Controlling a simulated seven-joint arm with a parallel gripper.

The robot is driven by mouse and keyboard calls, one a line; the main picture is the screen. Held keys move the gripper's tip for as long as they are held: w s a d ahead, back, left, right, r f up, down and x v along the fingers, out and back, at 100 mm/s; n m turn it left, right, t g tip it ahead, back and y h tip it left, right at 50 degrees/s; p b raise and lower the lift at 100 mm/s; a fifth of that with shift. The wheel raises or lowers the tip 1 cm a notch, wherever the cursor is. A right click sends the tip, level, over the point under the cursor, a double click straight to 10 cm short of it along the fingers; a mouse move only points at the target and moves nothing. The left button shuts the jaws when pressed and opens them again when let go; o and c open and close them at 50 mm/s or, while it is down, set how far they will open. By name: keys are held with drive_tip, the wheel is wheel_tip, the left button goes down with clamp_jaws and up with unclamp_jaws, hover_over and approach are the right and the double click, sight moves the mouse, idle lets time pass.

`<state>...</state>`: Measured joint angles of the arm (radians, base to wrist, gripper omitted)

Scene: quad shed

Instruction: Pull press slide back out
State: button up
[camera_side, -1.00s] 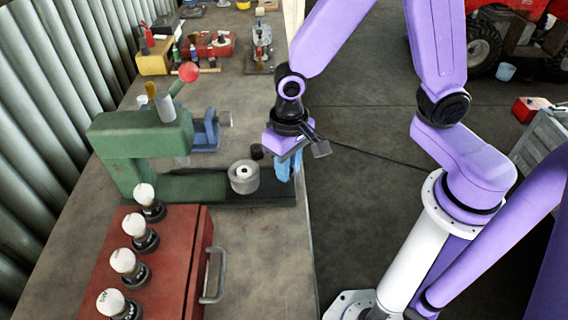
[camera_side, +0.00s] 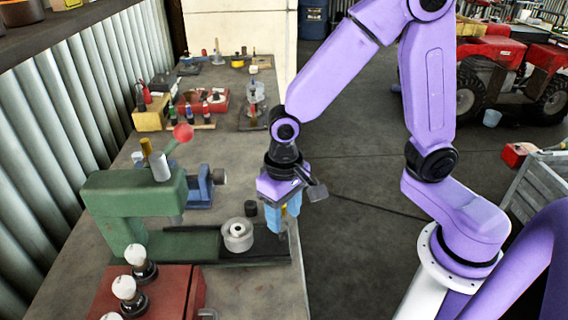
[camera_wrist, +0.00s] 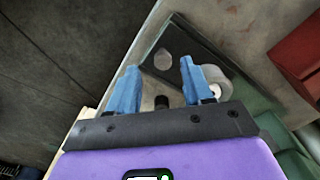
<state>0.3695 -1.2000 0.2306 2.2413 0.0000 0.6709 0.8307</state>
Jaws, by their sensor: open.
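The green press (camera_side: 130,195) stands on the bench with a red-ball lever (camera_side: 183,133) on top. Its dark slide plate (camera_side: 268,246) extends from the green base toward the bench's right edge. A grey metal ring (camera_side: 238,236) sits on the slide and also shows in the wrist view (camera_wrist: 222,84). My gripper (camera_side: 281,226) is at the slide's outer end, right of the ring. Contact with the slide cannot be told.
A small black cylinder (camera_side: 250,208) stands behind the ring. A red box (camera_side: 180,290) with white-topped tools is in front of the press. A blue vise (camera_side: 200,187) stands behind it. Open floor (camera_side: 350,200) lies right of the bench.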

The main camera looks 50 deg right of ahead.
wheel_tip(320, 180, up, 14)
drive_tip(key=shift+r, duration=0.15)
drive_tip(key=shift+s, duration=0.1)
idle(0.4)
drive_tip(key=s+d+f+n, duration=0.4)
drive_tip(key=s+d+n, duration=0.1)
drive_tip(key=s+n, duration=0.1)
drive_tip(key=s+d+f+n, duration=0.3)
drive_tip(key=s+d+n, duration=0.2)
drive_tip(key=s, duration=0.4)
drive_tip(key=shift+d+f+n, duration=0.25)
drive_tip(key=shift+f+n, duration=0.1)
drive_tip(key=shift+n, duration=0.45)
drive_tip(key=shift+w, duration=0.1)
idle(0.6)
